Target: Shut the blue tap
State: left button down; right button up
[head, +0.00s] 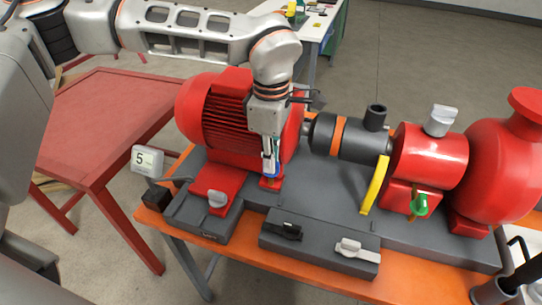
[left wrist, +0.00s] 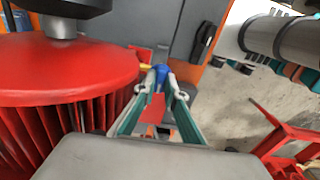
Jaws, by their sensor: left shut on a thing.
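My left gripper (head: 270,173) reaches down in front of the red motor, its fingers pointing at the skid. In the left wrist view its fingers (left wrist: 160,85) are closed around the blue tap (left wrist: 161,71), which shows as a small blue piece between the fingertips. A short yellow part (left wrist: 145,66) lies beside the tap. In the head view the fingers mostly hide the tap, so its angle is hard to tell. In the left wrist view, grey and teal parts that look like my right arm show at upper right; its jaws are unclear.
The red motor (head: 222,125) stands close behind the gripper. A grey knob (head: 217,198), a black lever (head: 287,230) and a white lever (head: 349,246) sit along the front. A green tap (head: 419,204) and yellow lever (head: 375,186) are to the right. A small display (head: 147,159) stands left.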

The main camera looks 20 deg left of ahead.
pick_arm(q)
jog(key=shift+r+m, duration=0.1)
jog(key=shift+m, duration=0.2)
jog(key=c, duration=2.1)
grip_release()
